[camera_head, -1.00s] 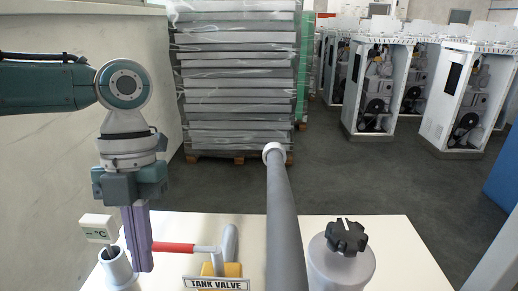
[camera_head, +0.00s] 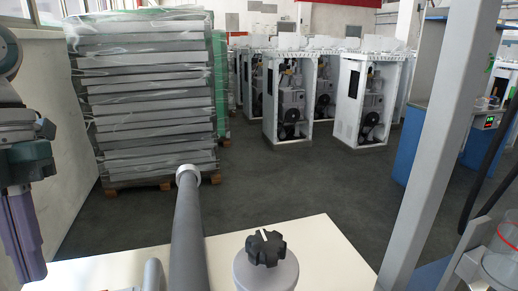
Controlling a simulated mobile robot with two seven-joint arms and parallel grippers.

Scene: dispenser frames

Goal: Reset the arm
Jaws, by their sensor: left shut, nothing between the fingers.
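My left gripper (camera_head: 33,272) hangs at the left edge of the head view, pointing down. Its purple fingers are shut with nothing between them. Part of my left arm (camera_head: 12,105) shows above it, cut off by the picture's edge. The gripper is to the left of the white tabletop (camera_head: 335,255) in the picture and apart from the dark grey pipe (camera_head: 188,230). My right gripper is not in view.
A grey container with a black knob (camera_head: 265,248) stands on the tabletop. Wrapped stacked sheets (camera_head: 145,95) on a pallet and white cabinets (camera_head: 290,95) stand behind. A grey post (camera_head: 440,140) rises at right. The dark floor between is clear.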

